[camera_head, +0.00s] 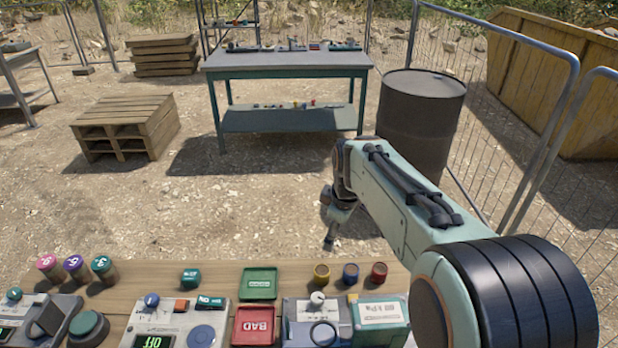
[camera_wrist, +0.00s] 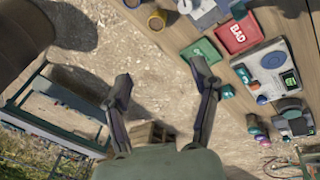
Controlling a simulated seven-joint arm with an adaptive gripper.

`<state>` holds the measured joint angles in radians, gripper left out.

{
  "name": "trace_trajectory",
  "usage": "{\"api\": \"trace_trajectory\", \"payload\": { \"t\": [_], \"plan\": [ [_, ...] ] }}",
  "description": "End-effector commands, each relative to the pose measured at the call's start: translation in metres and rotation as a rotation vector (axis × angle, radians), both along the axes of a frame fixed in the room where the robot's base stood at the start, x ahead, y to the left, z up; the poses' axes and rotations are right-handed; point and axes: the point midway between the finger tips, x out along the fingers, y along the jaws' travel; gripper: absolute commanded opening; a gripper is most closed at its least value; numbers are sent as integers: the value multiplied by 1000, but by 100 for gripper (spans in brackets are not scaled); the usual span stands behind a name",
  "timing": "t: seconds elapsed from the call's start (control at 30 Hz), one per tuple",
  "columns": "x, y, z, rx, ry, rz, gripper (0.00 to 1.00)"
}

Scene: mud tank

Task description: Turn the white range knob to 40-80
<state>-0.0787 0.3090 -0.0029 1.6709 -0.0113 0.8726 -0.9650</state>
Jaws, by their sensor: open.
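The white knob (camera_head: 317,298) stands on a grey panel device (camera_head: 298,314) on the wooden bench, right of the red BAD tray. It shows in the wrist view near the top edge (camera_wrist: 184,6). Its range marks are too small to read. My gripper (camera_head: 330,242) hangs beyond the bench's far edge, over the ground, apart from the knob. In the wrist view my gripper (camera_wrist: 160,76) has its two fingers spread wide with nothing between them.
The red BAD tray (camera_head: 254,325) and a green tray (camera_head: 259,283) lie left of the device. Open ground lies beyond the bench, with a dark barrel (camera_head: 420,115).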

Motion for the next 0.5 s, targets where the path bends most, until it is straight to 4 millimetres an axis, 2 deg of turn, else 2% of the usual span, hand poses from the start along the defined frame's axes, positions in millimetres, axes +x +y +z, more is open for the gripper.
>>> {"api": "trace_trajectory", "payload": {
  "t": [0.03,0.13,0.2,0.3,0.4,0.5],
  "plan": [
    [17,6,-27,-9,35,21,61],
    [36,17,-78,-18,104,39,61],
    [38,23,-111,-24,160,49,61],
    [30,28,-150,-32,236,61,61],
    [22,30,-171,-38,280,68,61],
    [20,32,-184,-39,290,72,61]
  ]
}}
